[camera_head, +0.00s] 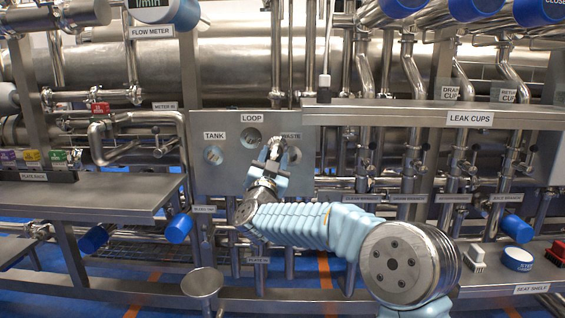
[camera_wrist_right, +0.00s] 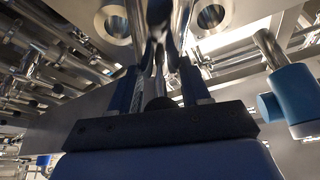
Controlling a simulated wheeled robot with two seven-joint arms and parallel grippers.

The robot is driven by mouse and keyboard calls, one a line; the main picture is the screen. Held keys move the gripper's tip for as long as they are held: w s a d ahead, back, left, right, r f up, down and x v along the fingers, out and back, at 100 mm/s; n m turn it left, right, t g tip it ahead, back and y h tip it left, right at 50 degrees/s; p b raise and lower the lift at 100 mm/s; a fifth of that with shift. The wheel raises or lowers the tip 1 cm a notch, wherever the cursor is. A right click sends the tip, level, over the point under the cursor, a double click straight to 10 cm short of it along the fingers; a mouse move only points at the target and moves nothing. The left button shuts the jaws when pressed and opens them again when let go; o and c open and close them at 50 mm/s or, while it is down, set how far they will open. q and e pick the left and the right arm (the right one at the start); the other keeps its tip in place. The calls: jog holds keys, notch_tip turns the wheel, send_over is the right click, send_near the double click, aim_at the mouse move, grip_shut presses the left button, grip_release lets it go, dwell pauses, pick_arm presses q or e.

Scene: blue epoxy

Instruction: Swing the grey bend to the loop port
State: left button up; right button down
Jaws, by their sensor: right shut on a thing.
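The port panel (camera_head: 230,180) carries a TANK port (camera_head: 213,154) at left, a LOOP port (camera_head: 251,136) at upper middle and a WASTE port (camera_head: 293,154) at right. My right gripper (camera_head: 275,150) is in front of the panel, just below and right of the LOOP port, and is shut on the grey bend. The bend shows as shiny metal between the fingers in the wrist view (camera_wrist_right: 158,55); most of it is hidden by the gripper. Two round ports show beyond the fingers in the wrist view. I cannot tell whether the bend touches a port. My left gripper is not in view.
A grey shelf (camera_head: 90,195) stands at left, and a LEAK CUPS ledge (camera_head: 430,115) juts out at right. Blue-ended pipes (camera_head: 178,228) stick out below the panel. A seat shelf (camera_head: 500,276) at lower right holds small items. A round-topped stand (camera_head: 202,282) is at the front.

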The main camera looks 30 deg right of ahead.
jog(key=a+n, duration=0.1)
jog(key=w+a+r+n+t+y+p, duration=0.1)
jog(key=n, duration=0.1)
jog(key=w+a+n+t+y, duration=0.1)
jog(key=n, duration=0.1)
jog(key=shift+a+r+p, duration=0.2)
jog(key=shift+r+p, duration=0.1)
jog(key=shift+r, duration=0.05)
jog(key=shift+w+a+n+t+y+p, duration=0.2)
jog(key=shift+w+a+n+y, duration=0.2)
jog(key=shift+n, duration=0.3)
jog(key=shift+w+a+n+t+y+p, duration=0.15)
jog(key=shift+a+n+y+p, duration=0.1)
jog(key=shift+a+n, duration=0.35)
jog(key=shift+w+a+n+t+y+p, duration=0.15)
jog(key=shift+w+a+n+y, duration=0.2)
jog(key=shift+n, duration=0.45)
jog(key=c, duration=0.8)
grip_release()
jog(key=shift+c, duration=0.2)
jog(key=b+v, duration=0.3)
jog(key=v, duration=1.1)
